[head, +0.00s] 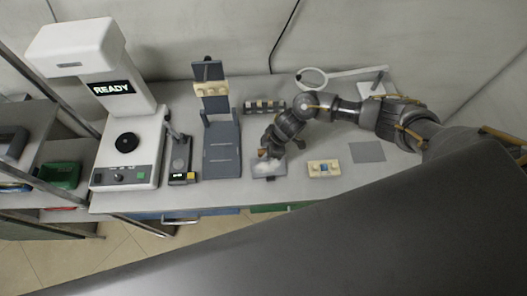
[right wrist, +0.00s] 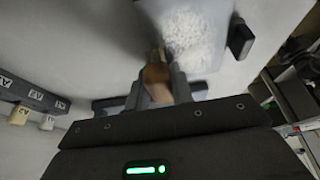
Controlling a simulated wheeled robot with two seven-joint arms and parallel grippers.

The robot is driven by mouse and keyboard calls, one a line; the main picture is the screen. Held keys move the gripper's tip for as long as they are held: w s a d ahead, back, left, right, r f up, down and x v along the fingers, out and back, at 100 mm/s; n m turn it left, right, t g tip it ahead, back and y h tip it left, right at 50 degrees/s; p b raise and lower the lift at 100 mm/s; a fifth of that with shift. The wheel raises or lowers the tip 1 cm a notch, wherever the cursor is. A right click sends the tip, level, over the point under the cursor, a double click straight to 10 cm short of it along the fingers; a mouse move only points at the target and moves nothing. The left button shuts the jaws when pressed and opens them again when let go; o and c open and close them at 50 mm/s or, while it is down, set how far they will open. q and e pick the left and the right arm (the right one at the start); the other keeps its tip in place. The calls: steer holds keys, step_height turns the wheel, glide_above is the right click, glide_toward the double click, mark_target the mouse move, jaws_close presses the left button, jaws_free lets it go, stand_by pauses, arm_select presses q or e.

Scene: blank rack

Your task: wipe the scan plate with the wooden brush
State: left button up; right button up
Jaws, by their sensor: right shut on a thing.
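The scan plate (head: 268,170) is a small grey-blue plate on the table, with a patch of white powder on it. It also shows in the right wrist view (right wrist: 215,55), with the white powder across its surface. My right gripper (head: 268,154) is over the plate's upper edge. It is shut on the wooden brush (right wrist: 155,80), whose brown handle shows between the fingers. The brush's tip is at the powder's edge; I cannot tell whether it touches the plate. My left gripper is not in view.
A white machine reading READY (head: 125,150) stands at the left. Next to it are a small microscope-like device (head: 180,160) and a grey stand (head: 221,150). A beige block (head: 324,168) and a grey square (head: 367,152) lie right of the plate. A magnifier (head: 312,78) stands behind my arm.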

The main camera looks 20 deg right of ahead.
mark_target(268, 174)
steer(key=shift+s, duration=0.15)
steer(key=shift+s+a+r+p, duration=0.1)
steer(key=shift+s+a+p, duration=0.05)
steer(key=shift+s+p, duration=0.5)
steer(key=shift+s+a+p, duration=0.15)
steer(key=shift+s+p, duration=0.35)
steer(key=shift+s, duration=0.5)
steer(key=shift+s+a, duration=0.1)
steer(key=shift+s+a+p, duration=0.1)
steer(key=shift+s+p, duration=0.45)
steer(key=shift+p, duration=0.05)
steer(key=shift+s+a, duration=0.2)
steer(key=shift+s, duration=0.9)
steer(key=shift+d, duration=0.7)
